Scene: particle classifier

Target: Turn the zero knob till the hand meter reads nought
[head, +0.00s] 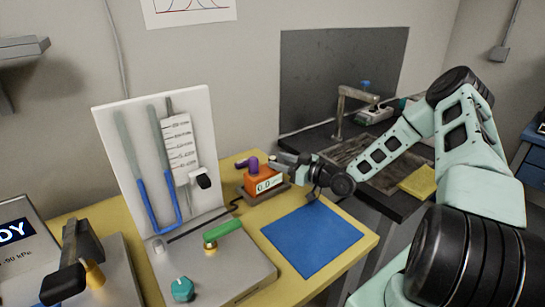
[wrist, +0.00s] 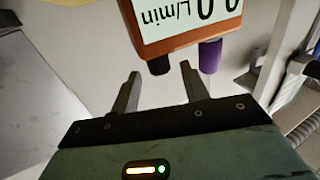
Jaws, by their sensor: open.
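The hand meter (head: 263,182) is an orange box with a pale display, standing on the yellow bench. Its display seems to read about 0.0 in the head view, too small to be sure. In the wrist view the meter (wrist: 180,42) is upside down, showing L/min and digits cut by the top edge. A black knob (wrist: 159,66) and a purple knob (wrist: 210,56) stick out of its edge; I cannot tell which is the zero knob. My gripper (wrist: 160,72) is open, its fingertips near either side of the black knob, apparently not touching. In the head view my gripper (head: 284,160) is beside the meter's top.
A white manometer board (head: 140,130) with blue liquid stands left of the meter, on a base with a green-handled valve (head: 222,235) and a teal knob (head: 183,289). A blue mat (head: 312,238) lies clear in front. A dark bench (head: 405,205) with a yellow block is behind right.

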